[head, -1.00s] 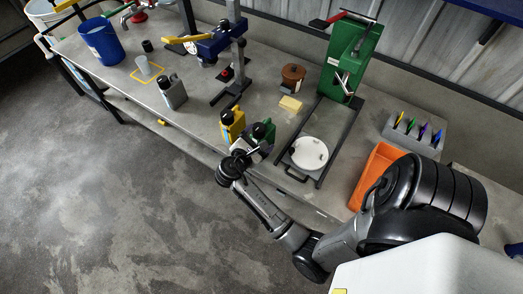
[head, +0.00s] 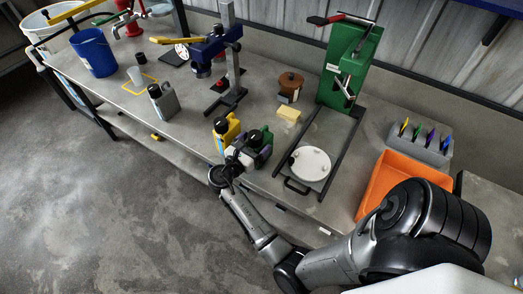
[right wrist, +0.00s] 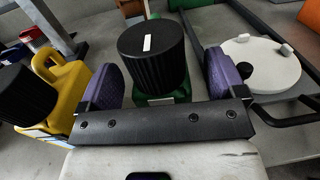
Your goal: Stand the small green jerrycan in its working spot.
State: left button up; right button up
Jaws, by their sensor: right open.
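The small green jerrycan (head: 265,145) with a black cap stands near the bench's front edge, right of a yellow jerrycan (head: 227,130). My right gripper (head: 246,156) is at its front side. In the right wrist view, the open purple-padded fingers (right wrist: 162,82) lie on either side of the green jerrycan's black cap (right wrist: 152,58). Gaps show between pads and cap, and only a little green body (right wrist: 158,99) shows below it. A yellow outlined square (head: 137,87) is marked on the bench at the left, with a clear cup (head: 136,76) at it. My left gripper is not in view.
A grey jerrycan (head: 164,102) stands left of the yellow one. A blue-headed stand (head: 208,50), a yellow sponge-like block (head: 289,114) and a brown pot (head: 290,82) are behind. The green machine (head: 350,65) with a white disc (head: 311,163) and an orange tray (head: 385,180) are to the right.

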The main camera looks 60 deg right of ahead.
jog(key=shift+s+d, duration=0.15)
jog(key=shift+d, duration=0.55)
jog(key=shift+a, duration=0.1)
jog(key=shift+c, duration=0.3)
grip_shut()
